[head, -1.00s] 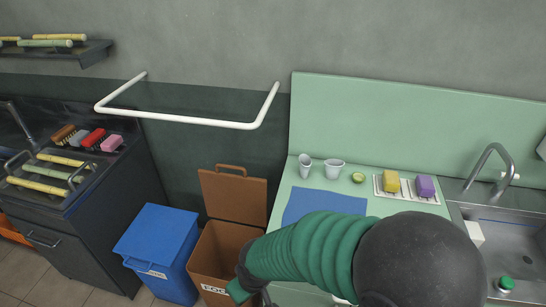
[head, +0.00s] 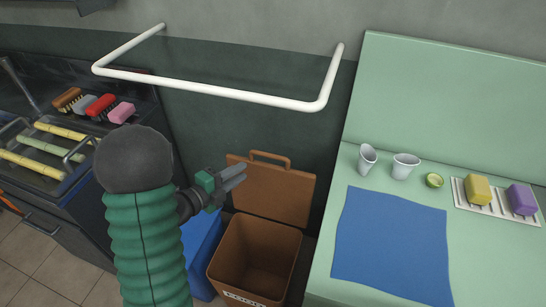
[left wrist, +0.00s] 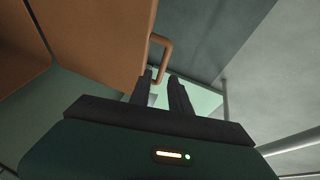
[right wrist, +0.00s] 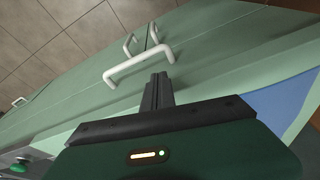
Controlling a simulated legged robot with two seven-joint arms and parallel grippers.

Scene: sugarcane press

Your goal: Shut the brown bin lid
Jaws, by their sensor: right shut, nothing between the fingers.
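The brown bin (head: 238,270) stands open on the floor, its inside visible. Its brown lid (head: 275,192) is raised upright at the back, with a loop handle (head: 270,156) on its top edge. My left gripper (head: 241,174) is in front of the lid's left part, fingers pointing right. In the left wrist view the lid (left wrist: 95,35) fills the upper left, and its handle (left wrist: 162,50) is just beyond the slightly parted fingertips (left wrist: 161,78). Contact cannot be told. My right gripper (right wrist: 158,76) shows only in its wrist view, shut and empty near white cabinet handles (right wrist: 138,63).
A blue bin (head: 201,245) is left of the brown one, partly behind my left arm. The green counter (head: 320,250) with a blue mat (head: 392,240) is close on the right. A white rail (head: 215,88) juts from the wall above the lid.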

